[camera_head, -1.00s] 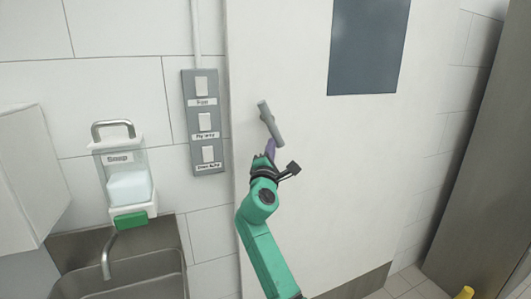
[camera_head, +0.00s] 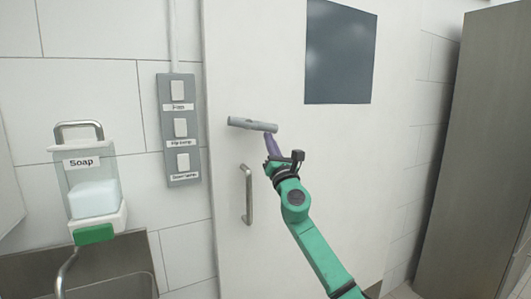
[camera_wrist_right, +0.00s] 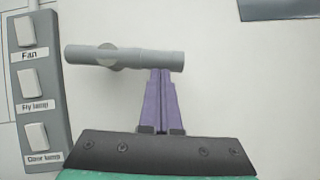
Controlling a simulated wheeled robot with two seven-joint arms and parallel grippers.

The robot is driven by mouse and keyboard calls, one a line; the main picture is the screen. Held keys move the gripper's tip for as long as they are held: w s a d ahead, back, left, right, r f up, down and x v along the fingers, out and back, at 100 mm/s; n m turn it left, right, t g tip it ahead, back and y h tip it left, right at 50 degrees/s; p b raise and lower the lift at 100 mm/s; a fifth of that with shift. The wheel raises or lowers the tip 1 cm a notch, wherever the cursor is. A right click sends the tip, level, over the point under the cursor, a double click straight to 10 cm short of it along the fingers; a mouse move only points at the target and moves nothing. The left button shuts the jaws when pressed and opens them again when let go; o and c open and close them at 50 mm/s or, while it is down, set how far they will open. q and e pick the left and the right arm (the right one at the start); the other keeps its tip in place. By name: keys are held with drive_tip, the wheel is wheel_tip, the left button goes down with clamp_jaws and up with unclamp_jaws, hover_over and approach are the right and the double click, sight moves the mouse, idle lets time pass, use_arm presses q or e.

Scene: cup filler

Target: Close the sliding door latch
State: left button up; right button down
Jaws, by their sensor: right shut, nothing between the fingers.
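The grey latch handle (camera_head: 252,125) is on the white sliding door (camera_head: 240,80), near the door's left edge. It lies almost level in the head view, its right end tilted slightly down. In the right wrist view the latch handle (camera_wrist_right: 125,56) is a level grey bar on a round pivot left of its middle. My right gripper (camera_head: 268,138) is shut and empty. Its purple fingertips (camera_wrist_right: 160,72) are at the underside of the bar's right end, touching or very close. My left gripper is not in view.
A vertical metal pull handle (camera_head: 247,195) is on the door below the latch. A grey switch panel (camera_head: 181,130) is on the wall to the left. A soap dispenser (camera_head: 93,190) hangs above a metal sink (camera_head: 110,285). A tall grey cabinet (camera_head: 475,150) stands at the right.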

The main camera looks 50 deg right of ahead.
drive_tip(key=shift+s+d+r, duration=0.1)
drive_tip(key=shift+d+r, duration=0.2)
drive_tip(key=shift+r, duration=0.25)
idle(0.4)
drive_tip(key=s+a+f+b, duration=0.3)
drive_tip(key=s+f+b, duration=0.3)
drive_tip(key=s+f, duration=0.2)
drive_tip(key=shift+s+f, duration=0.3)
drive_tip(key=shift+f, duration=0.45)
